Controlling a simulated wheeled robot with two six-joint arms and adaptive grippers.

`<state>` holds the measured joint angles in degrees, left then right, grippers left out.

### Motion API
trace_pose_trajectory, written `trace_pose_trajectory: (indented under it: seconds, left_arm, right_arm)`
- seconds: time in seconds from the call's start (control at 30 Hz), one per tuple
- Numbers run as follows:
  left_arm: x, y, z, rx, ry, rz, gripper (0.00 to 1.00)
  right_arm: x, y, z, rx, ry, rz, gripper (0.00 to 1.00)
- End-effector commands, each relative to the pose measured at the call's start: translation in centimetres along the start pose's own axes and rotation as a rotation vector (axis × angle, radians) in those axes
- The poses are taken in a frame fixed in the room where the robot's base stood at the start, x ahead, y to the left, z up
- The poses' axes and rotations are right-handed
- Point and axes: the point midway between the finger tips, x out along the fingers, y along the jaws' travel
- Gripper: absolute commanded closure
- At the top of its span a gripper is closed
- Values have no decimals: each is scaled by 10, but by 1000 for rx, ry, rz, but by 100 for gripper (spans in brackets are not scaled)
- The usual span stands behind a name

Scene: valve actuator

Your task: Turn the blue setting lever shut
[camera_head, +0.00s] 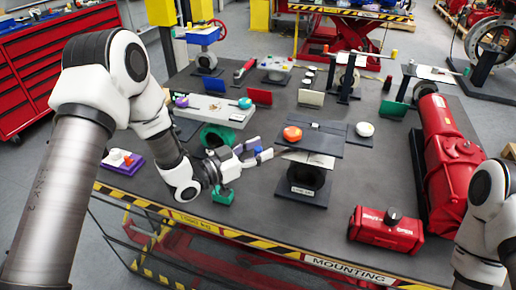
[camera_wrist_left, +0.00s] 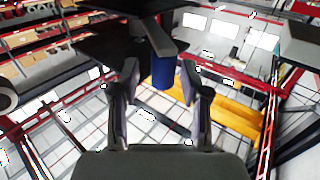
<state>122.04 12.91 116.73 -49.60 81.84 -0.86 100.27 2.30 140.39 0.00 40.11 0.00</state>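The blue setting lever (camera_wrist_left: 162,72) shows in the left wrist view as a blue grip hanging below a dark plate. In the head view a small blue patch (camera_head: 258,150) shows between the fingers, beside the dark valve stand (camera_head: 307,183). My left gripper (camera_head: 259,151) reaches in from the left toward the stand. In the left wrist view its two fingers (camera_wrist_left: 159,80) stand apart on either side of the blue grip, with gaps visible. My right arm shows at the lower right, but its gripper is out of frame.
An orange-red knob (camera_head: 292,134) sits on the stand's top plate. A red box with a black knob (camera_head: 386,230) and a large red cylinder (camera_head: 447,150) stand to the right. A green part (camera_head: 217,137) is close behind my left wrist. The front table middle is clear.

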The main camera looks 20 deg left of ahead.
Motion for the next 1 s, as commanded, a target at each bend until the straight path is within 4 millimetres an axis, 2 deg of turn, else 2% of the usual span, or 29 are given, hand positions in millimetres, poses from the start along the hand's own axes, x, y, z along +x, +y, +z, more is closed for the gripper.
trace_pose_trajectory:
  seconds: [0.03,0.1,0.13,0.57,1.0]
  left_arm:
    - [0,0,0,0,0,0,74]
    - [0,0,0,0,0,0,99]
    - [0,0,0,0,0,0,100]
    - [1,-7,1,1,1,37,100]
    - [20,-48,4,8,1,316,100]
  right_arm:
    - [0,0,0,0,0,0,60]
    - [0,0,0,0,0,0,60]
    - [0,0,0,0,0,0,60]
    - [4,0,0,0,0,0,60]
    - [29,0,0,0,0,0,60]
